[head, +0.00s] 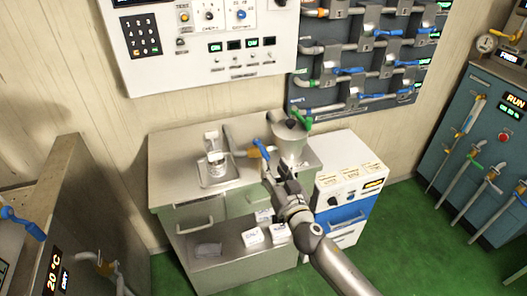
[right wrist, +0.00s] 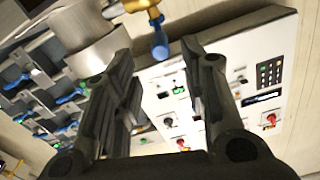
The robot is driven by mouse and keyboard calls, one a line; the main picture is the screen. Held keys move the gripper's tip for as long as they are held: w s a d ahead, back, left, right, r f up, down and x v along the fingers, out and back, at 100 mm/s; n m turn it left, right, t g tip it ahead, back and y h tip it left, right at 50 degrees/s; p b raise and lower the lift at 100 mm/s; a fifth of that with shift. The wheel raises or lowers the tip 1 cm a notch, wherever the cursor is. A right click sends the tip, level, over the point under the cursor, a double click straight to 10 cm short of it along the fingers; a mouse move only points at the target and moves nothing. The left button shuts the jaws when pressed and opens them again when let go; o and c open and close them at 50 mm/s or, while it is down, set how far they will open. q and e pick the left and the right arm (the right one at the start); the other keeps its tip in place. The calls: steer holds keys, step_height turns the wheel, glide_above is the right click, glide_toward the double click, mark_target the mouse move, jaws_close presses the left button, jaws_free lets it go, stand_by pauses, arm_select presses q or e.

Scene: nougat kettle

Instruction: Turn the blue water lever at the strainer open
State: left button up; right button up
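The blue water lever (head: 266,147) sits on a brass valve (head: 254,152) at the metal strainer (head: 291,140), above the grey counter. In the right wrist view the lever (right wrist: 159,44) points down towards the gap between my fingertips, below the brass valve (right wrist: 140,5); the strainer (right wrist: 85,38) is to its left. My right gripper (head: 272,170) is just below and in front of the lever in the head view. Its fingers (right wrist: 158,62) are apart with nothing held between them. I cannot tell whether a finger touches the lever. My left gripper is not in view.
A green handle (head: 301,119) stands by the strainer's rim. A tray (head: 217,181) with a white jar (head: 216,160) is on the counter's left. A white drawer unit (head: 347,190) stands at right. A control panel (head: 200,45) and a pipe board (head: 365,65) hang behind.

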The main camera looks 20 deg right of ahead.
mark_target(267, 158)
steer(key=w, duration=0.8)
steer(key=shift+a+p, duration=0.2)
steer(key=shift+p, duration=0.1)
jaws_close()
